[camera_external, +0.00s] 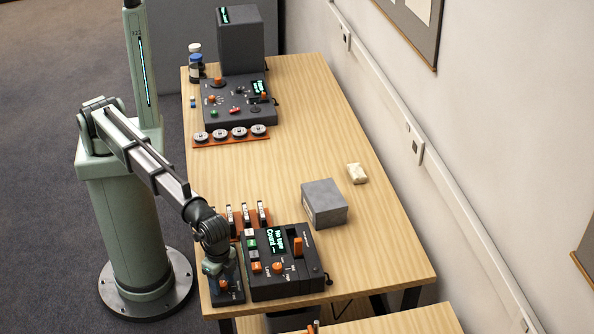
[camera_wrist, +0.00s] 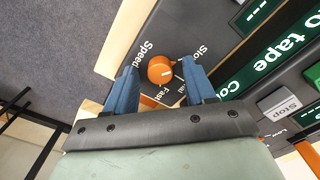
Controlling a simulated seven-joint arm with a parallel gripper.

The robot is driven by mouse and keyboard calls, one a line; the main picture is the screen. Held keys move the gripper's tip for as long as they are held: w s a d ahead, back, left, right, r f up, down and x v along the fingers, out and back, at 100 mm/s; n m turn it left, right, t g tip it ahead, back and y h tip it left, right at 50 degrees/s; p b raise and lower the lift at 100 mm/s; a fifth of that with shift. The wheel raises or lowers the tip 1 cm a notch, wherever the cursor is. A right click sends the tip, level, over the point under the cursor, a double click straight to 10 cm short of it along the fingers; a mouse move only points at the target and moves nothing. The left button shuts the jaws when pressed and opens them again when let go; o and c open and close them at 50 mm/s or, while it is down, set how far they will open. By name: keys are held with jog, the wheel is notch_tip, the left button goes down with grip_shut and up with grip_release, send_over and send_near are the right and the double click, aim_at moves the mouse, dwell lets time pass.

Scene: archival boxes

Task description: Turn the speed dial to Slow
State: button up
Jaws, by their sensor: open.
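The speed dial (camera_wrist: 161,70) is a round orange knob on a dark panel (camera_wrist: 205,20), with "Speed" printed at its left. "Slow" is printed to its upper right and "Fast" below it. A middle label is partly hidden by the right finger. A pale mark on the knob seems to point right, toward that middle label. My gripper (camera_wrist: 158,68) is open, with one blue finger on each side of the knob; I cannot tell whether they touch it. In the external view my gripper (camera_external: 219,268) is low over the small panel, and the orange dial (camera_external: 224,285) shows below it.
Right beside is a dark tape unit (camera_external: 285,281) with a "No tape" screen, an orange lever and buttons. Several small cartridges (camera_external: 247,214) stand behind it. A grey box (camera_external: 324,203) and another control unit (camera_external: 235,102) are farther back. The table's middle is clear.

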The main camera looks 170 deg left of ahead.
aim_at(222, 284)
notch_tip(222, 284, up, 14)
dwell(0.7)
jog(key=shift+f, duration=0.15)
jog(key=s+d+f+m, duration=0.2)
jog(key=s+d+f, duration=0.1)
jog(key=d+f, duration=0.65)
jog(key=s+d+f+m, duration=0.2)
jog(key=d+f, duration=0.7)
jog(key=f, duration=0.1)
jog(key=s+d+f+m, duration=0.5)
jog(key=s+d+f, duration=1.2)
jog(key=s+d, duration=0.2)
jog(key=s+f+g, duration=0.3)
jog(key=s+f, duration=0.7)
jog(key=s, duration=0.4)
jog(key=s+f+g, duration=0.3)
jog(key=s+f, duration=0.6)
jog(key=s, duration=0.5)
jog(key=shift+s+a+f+g, duration=0.2)
jog(key=shift+s+f+g, duration=0.15)
jog(key=shift+g, duration=0.05)
